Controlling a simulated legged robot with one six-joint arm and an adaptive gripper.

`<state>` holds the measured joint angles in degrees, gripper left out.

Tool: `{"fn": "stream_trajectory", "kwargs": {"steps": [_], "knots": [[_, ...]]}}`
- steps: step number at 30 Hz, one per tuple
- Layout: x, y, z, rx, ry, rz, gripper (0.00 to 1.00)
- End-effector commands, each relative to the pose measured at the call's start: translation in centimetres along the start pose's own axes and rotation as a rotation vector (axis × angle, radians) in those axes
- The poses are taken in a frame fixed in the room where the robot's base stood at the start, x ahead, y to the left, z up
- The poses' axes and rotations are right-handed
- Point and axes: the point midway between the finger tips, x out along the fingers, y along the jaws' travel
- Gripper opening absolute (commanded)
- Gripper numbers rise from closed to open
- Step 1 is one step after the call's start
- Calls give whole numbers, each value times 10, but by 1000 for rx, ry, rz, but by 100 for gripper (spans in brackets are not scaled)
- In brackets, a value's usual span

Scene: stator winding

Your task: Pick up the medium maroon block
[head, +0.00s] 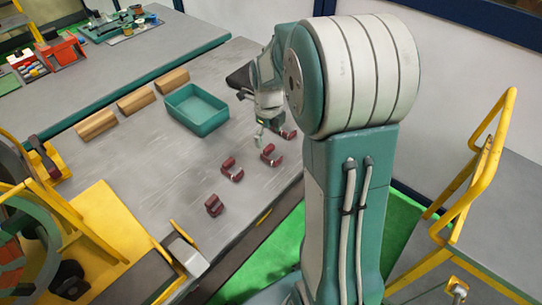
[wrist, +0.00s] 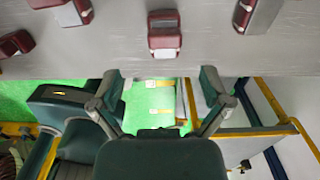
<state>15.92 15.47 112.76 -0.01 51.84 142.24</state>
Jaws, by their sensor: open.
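Several maroon blocks with grey parts lie apart on the grey table (head: 155,140). In the head view they are a front one (head: 213,205), one behind it (head: 231,169), one further right (head: 270,155) and one at the right (head: 289,133), partly behind my gripper. I cannot tell for sure which is the medium one. My gripper (head: 263,140) is open and empty above the table's right part. In the wrist view my gripper (wrist: 160,86) has its fingers spread, with one maroon block (wrist: 163,32) ahead of the gap, not between them. Others show at left (wrist: 16,43) and right (wrist: 256,12).
A teal open tray (head: 196,113) stands left of my gripper. Several tan wooden blocks (head: 136,101) line the far left side. Yellow-framed machinery (head: 95,225) is at the front left. The table edge lies just right of the maroon blocks.

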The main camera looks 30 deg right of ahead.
Motion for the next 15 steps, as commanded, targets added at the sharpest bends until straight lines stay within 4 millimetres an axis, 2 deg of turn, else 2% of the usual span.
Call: {"fn": "stream_trajectory", "kwargs": {"steps": [3, 10, 15], "knots": [[19, 0, 0, -1, 2, 2, 97], [39, -2, -2, -2, 1, 1, 97], [66, -6, -4, -2, 2, 2, 97]]}}
